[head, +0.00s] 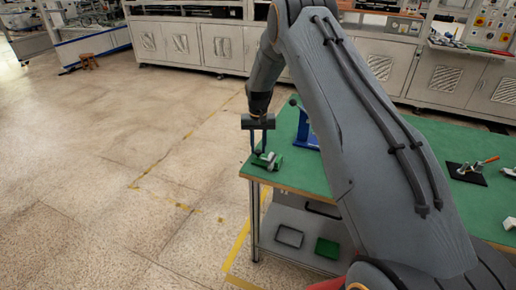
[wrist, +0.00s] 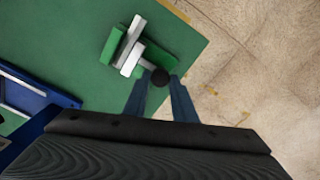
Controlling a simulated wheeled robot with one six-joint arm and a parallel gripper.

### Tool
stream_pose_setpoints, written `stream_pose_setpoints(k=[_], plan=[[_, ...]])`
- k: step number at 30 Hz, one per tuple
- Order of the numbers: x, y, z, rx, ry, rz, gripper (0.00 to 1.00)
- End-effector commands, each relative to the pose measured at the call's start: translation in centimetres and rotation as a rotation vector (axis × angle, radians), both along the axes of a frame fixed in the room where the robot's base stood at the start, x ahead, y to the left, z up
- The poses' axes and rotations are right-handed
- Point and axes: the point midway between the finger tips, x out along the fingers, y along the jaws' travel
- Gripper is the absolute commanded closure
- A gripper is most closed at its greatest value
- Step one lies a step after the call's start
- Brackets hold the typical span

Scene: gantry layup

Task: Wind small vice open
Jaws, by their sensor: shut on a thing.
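The small vice (head: 267,160) is green with light metal jaws and sits at the left corner of the green-topped table. In the wrist view the vice (wrist: 128,48) lies above my gripper, with a dark round knob (wrist: 160,77) at its near end. My gripper (head: 260,150) points down over the vice from above. In the wrist view the two blue fingers of my gripper (wrist: 161,80) are on either side of the knob and shut on it. The gap between the vice jaws is too small to judge.
A blue device (head: 307,130) stands on the table (head: 390,165) right of the vice; it also shows at the left of the wrist view (wrist: 35,95). A black plate with a clamp (head: 467,173) lies farther right. Open floor (head: 100,170) lies left of the table.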

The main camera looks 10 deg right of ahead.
Motion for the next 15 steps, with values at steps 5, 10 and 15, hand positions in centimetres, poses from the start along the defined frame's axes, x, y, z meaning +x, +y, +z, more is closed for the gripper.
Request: stream_pose_setpoints(k=[5,10,15], plan=[[0.12,0.02,-0.17,0.0,-0.001,0.107,0.98],[0.16,0.04,-0.21,0.0,-0.002,0.256,0.98],[0.17,0.07,-0.17,0.0,-0.002,0.418,0.98]])
